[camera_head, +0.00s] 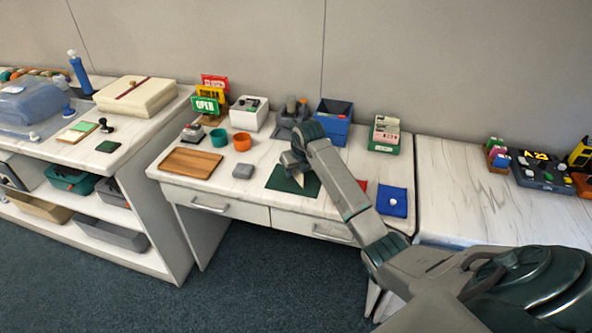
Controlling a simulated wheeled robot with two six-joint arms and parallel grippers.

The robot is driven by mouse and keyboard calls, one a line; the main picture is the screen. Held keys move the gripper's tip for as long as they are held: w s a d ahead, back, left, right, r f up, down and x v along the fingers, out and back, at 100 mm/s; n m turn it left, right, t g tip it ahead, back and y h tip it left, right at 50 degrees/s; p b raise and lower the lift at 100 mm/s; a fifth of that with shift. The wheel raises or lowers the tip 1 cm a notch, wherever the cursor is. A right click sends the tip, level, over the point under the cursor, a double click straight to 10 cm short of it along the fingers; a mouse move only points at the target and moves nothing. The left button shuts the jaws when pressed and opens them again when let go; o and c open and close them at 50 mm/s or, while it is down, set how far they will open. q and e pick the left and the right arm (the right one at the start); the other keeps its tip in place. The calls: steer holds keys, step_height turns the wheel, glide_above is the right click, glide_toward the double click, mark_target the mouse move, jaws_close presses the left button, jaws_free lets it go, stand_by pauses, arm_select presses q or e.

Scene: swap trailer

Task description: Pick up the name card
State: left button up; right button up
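My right gripper (293,165) reaches in from the lower right and points down over a dark green mat (280,183) on the white desk. The gripper is small and partly hidden by its own wrist, so I cannot tell whether its fingers are open or shut. A small pale piece (299,178) shows just below the fingers at the mat; it may be the name card, but it is too small to be sure. My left gripper is not in view.
A wooden tray (191,162), a grey block (243,171), orange cup (242,141) and teal cup (219,137) stand left of the mat. A blue box (333,128) and green card box (384,146) stand behind. A blue pouch (392,204) lies right.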

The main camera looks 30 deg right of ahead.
steer(key=shift+f, duration=0.15)
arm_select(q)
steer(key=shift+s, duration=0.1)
arm_select(e)
jaws_close()
